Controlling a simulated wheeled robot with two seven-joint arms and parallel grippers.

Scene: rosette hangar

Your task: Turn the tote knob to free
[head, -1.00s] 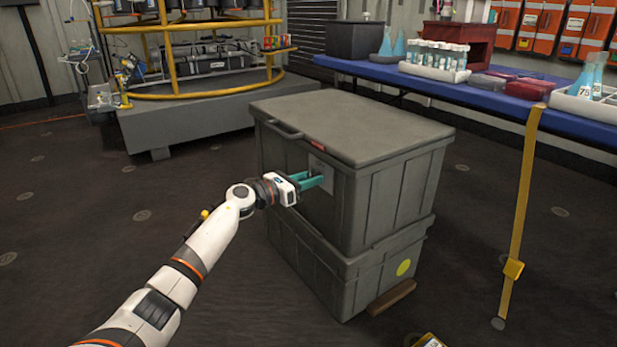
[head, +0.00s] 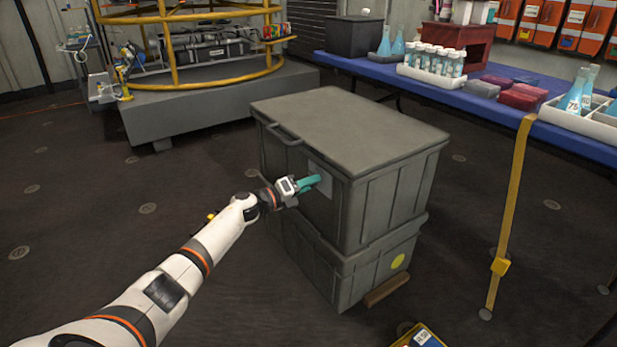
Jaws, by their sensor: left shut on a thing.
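The tote (head: 345,125) is a large grey lidded box stacked on another grey box, with a handle at its left lid edge. A pale square plate (head: 326,184) sits on its left-facing side below the lid. My left gripper (head: 314,181) reaches this plate from the left, its teal fingers shut on the tote knob. The knob itself is hidden by the fingers, so its pointing direction cannot be read. My right gripper is not in view.
A blue-topped table (head: 470,103) with vial racks, flasks and red cases runs behind and right of the tote. A yellow strap (head: 512,210) hangs from it to the floor. A yellow-railed structure (head: 215,95) stands back left. Floor at left is clear.

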